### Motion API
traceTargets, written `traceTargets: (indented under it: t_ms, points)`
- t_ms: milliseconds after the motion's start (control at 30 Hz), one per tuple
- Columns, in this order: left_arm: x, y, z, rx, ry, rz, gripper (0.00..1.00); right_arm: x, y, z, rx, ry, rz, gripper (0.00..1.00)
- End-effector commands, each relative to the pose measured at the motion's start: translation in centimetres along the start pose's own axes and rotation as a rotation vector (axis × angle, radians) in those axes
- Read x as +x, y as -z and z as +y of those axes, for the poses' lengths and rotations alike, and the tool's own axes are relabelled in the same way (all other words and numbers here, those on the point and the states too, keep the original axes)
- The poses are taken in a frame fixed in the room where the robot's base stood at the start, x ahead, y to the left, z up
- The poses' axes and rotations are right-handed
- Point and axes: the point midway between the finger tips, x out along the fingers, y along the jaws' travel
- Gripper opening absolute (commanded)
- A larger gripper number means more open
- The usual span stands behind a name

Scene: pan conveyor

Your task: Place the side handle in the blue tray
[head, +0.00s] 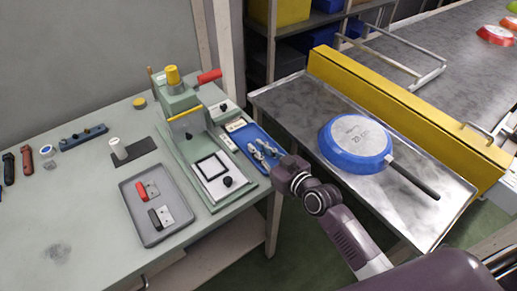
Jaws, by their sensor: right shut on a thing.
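The blue tray (279,160) lies on the left bench beside the green press, with several small silvery metal pieces in it. My right gripper (281,179) is at the tray's lower right, by the bench edge. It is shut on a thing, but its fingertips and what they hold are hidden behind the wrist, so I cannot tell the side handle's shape. A red handle piece (147,190) and a black handle piece (160,217) lie in a grey tray (136,226). My left gripper is out of view.
The green press (188,150) stands left of the blue tray. A blue pan (356,146) lies upside down on the metal table to the right, its long dark handle pointing right. A yellow rail (400,118) runs behind it. The front of the bench is clear.

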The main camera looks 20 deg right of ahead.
Motion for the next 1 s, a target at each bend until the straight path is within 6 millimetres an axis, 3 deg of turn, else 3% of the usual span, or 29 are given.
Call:
traceTargets:
  t_ms: [267,300,367,733,1000]
  points:
    - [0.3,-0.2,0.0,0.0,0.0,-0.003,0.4,0.1,-0.3,0.0,-0.001,0.0,0.0,0.0]
    - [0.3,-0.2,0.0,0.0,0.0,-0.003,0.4,0.1,-0.3,0.0,-0.001,0.0,0.0,0.13]
    - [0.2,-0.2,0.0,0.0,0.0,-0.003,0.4,0.1,-0.2,0.0,0.0,0.0,0.0,0.19]
    - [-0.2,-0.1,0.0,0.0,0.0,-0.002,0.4,-0.1,0.3,0.0,0.001,0.0,0.001,0.19]
    - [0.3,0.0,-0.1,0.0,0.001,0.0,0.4,-4.7,-0.2,0.0,0.0,0.001,-0.003,0.19]
